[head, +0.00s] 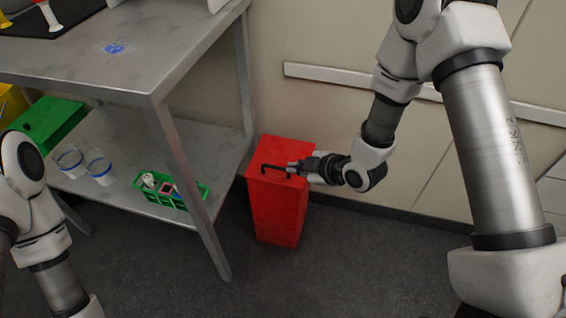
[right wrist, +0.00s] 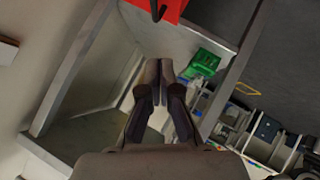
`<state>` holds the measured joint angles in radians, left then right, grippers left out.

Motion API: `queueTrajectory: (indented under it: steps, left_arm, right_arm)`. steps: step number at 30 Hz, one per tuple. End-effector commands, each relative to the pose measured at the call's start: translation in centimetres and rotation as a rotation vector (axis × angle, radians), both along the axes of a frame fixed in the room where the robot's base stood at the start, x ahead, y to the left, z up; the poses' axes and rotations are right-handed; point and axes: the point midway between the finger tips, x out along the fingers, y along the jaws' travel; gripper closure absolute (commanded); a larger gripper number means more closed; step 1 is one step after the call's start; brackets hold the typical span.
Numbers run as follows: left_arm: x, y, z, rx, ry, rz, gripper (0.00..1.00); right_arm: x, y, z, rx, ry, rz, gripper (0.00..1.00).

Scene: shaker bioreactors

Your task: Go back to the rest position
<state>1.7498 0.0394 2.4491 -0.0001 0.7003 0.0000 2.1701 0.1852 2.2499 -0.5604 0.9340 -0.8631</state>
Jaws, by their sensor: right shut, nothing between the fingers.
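My right gripper (head: 293,168) is shut and empty. In the head view it appears over the top of a red bin (head: 275,212) that stands on the floor. A black hooked shape shows on the bin's top. In the right wrist view the two fingers of the gripper (right wrist: 159,68) lie together, and the red bin (right wrist: 172,10) shows at the top edge, beyond the fingertips. My left arm comes in at the left edge of the head view, but its gripper is out of sight.
A metal table (head: 168,58) stands left of the bin. Its lower shelf (head: 126,197) holds a green rack (head: 203,192), two clear cups and a green box (head: 48,130). A wall with a pale rail (head: 330,75) rises behind. Dark floor lies open in front of the bin.

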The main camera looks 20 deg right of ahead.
Motion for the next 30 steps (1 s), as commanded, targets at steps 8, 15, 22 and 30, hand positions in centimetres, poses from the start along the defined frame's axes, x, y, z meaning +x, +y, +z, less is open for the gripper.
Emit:
queueTrajectory:
  steps: [8,15,22,30]
  left_arm:
    - [0.0,0.0,0.4,0.000,0.001,0.001,0.49]
    - [0.0,0.0,0.4,0.000,0.001,0.001,0.49]
    - [0.0,0.0,0.4,0.000,0.001,0.001,0.49]
    - [0.0,0.0,0.5,0.000,0.001,0.001,0.49]
  right_arm:
    - [-1.3,-0.7,1.1,-0.001,-0.002,0.001,1.00]
    - [-3.2,-0.3,-2.2,-0.009,0.069,0.015,1.00]
    - [-15.2,-0.3,-13.3,-0.040,0.498,-0.141,1.00]
    - [-26.9,-4.1,-17.0,0.021,0.942,-0.884,1.00]
